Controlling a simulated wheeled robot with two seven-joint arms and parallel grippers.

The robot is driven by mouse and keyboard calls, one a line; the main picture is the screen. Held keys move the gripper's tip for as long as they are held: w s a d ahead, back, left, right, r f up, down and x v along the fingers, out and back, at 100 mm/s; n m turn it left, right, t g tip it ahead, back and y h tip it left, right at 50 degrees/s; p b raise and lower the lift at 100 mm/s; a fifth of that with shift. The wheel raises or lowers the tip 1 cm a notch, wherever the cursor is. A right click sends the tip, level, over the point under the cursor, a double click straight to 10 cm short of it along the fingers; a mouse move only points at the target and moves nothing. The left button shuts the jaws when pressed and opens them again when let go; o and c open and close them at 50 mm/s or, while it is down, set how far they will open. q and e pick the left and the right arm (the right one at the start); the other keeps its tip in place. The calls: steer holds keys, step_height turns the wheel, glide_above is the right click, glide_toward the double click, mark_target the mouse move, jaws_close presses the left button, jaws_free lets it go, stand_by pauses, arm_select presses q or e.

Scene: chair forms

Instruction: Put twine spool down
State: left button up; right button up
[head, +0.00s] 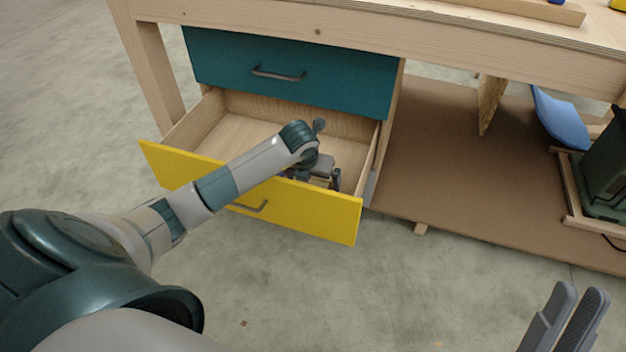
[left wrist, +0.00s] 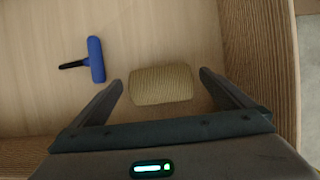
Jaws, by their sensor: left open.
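The twine spool (left wrist: 160,85) is a tan, ribbed cylinder lying on its side on the drawer's pale wooden floor in the left wrist view. My left gripper (left wrist: 162,80) is open, with one finger at each end of the spool and visible gaps on both sides. In the head view my left gripper (head: 325,179) reaches into the open yellow-fronted drawer (head: 165,165), near its right end; the spool is hidden there. My right gripper (head: 575,305) shows only its fingers at the lower right, away from the drawer, with no object visible between them.
A blue tool (left wrist: 96,60) with a black handle lies left of the spool in the drawer. A shut teal drawer (head: 290,75) is above. A drawer wall (left wrist: 255,60) stands close on the right. A brown lower shelf (head: 440,165) lies to the right.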

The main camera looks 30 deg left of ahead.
arm_select(q)
steer(key=p+v, duration=0.2)
steer(key=v, duration=0.9)
steer(key=shift+s+r+p, duration=0.2)
steer(key=shift+r+p, duration=0.1)
arm_select(e)
steer(key=a+f+g+h, duration=0.1)
steer(key=a+f+g, duration=0.2)
steer(key=f+g, duration=0.1)
steer(key=shift+w+a+f, duration=0.2)
steer(key=shift+w+f, duration=0.05)
steer(key=shift+f, duration=0.65)
